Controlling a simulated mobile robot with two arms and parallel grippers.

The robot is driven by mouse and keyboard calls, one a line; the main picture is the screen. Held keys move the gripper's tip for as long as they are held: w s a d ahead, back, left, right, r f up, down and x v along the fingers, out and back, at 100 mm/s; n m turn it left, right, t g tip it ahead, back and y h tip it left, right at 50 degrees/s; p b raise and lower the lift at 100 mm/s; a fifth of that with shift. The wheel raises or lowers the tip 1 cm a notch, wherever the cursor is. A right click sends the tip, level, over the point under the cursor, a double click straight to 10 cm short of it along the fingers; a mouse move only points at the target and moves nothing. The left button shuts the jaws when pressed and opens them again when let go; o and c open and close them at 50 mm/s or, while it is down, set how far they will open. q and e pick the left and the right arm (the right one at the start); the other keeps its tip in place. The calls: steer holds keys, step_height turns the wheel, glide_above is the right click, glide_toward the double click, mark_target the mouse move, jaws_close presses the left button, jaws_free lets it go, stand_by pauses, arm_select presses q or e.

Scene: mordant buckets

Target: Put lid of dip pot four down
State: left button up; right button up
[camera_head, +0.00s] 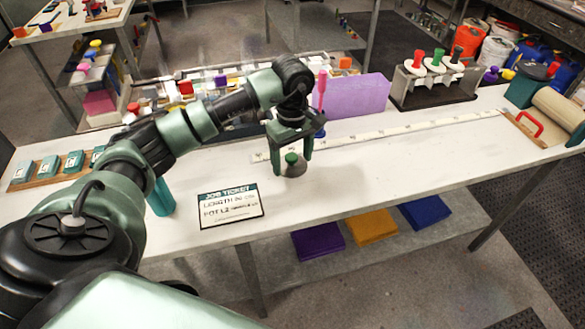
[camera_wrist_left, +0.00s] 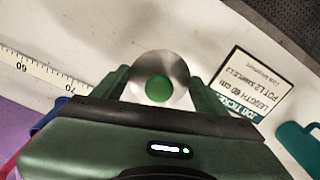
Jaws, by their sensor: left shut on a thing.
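A round, silvery metal lid with a green knob (camera_head: 291,160) is at my left gripper, over the white bench top. In the left wrist view the lid (camera_wrist_left: 180,72) sits between the two fingers, its green knob facing the camera. My left gripper (camera_head: 291,158) is shut on this lid, with a finger on either side of it. The lid is low near the bench surface; I cannot tell whether it touches it. I cannot make out which pot is dip pot four. My right gripper is not in view.
A job ticket (camera_head: 230,206) and a teal cylinder (camera_head: 161,197) are left of the lid. Behind are a measuring tape (camera_head: 385,134), a purple block (camera_head: 357,95) and a rack with red, green and black knobs (camera_head: 433,87).

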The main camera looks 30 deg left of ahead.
mark_target(292, 171)
arm_select(q)
step_height(292, 171, down, 4)
steer(key=shift+f+p, duration=0.25)
steer(key=shift+p, duration=0.3)
steer(key=shift+f, duration=0.3)
steer(key=shift+f, duration=0.1)
steer(key=o, duration=1.4)
steer(key=shift+c, duration=0.2)
